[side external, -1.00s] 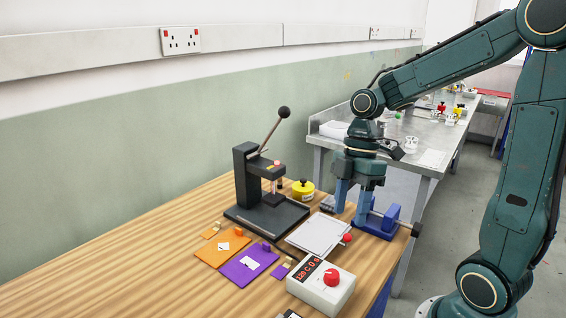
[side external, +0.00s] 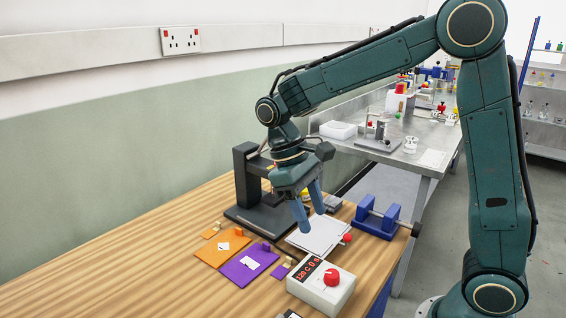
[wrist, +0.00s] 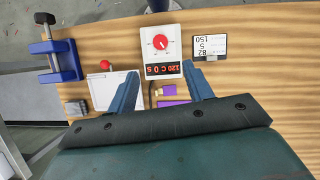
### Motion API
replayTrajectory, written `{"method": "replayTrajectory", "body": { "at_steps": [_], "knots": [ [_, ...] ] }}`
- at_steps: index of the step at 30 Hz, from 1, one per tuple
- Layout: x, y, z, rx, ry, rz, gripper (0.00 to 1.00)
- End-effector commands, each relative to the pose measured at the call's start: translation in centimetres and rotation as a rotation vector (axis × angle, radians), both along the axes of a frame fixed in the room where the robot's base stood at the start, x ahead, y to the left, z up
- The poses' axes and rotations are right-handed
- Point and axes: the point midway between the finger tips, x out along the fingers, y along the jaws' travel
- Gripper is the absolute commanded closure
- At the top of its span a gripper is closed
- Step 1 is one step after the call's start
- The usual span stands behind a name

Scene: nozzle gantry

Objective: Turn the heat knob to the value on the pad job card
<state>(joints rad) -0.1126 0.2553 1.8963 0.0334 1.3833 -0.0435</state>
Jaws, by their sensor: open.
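The control box (side external: 321,286) is white with a red heat knob (side external: 332,278) and a display reading about 120 C and 0 S. In the wrist view the knob (wrist: 160,42) sits on the box (wrist: 147,57) just beyond my fingertips. A small dark-framed card (wrist: 210,47) lies beside the box in the wrist view. Its upside-down figures look like 150, 5 and 82; its labels are too small to read. My gripper (side external: 312,219) is open and empty, pointing down above the white pad, behind the box. Its spread fingers (wrist: 162,75) touch nothing.
A black lever press (side external: 265,218) stands behind my gripper. A white pad (side external: 318,242) with a red ball handle, a blue clamp stand (side external: 375,220), and orange (side external: 215,250) and purple (side external: 240,268) plates lie around. The wooden table's front left is clear.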

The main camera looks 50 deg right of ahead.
Motion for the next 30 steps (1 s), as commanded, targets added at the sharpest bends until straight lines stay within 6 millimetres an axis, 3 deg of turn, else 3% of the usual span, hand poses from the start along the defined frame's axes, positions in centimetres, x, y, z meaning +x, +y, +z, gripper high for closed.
{"method": "replayTrajectory", "body": {
  "at_steps": [8,14,30],
  "knots": [
    [-0.2,-0.1,-0.4,0.0,0.001,0.001,0.49],
    [-0.8,-0.1,-1.9,0.001,0.002,0.002,0.49],
    [-3.8,-0.6,-9.2,0.0,0.004,0.002,0.49]
  ]
}}
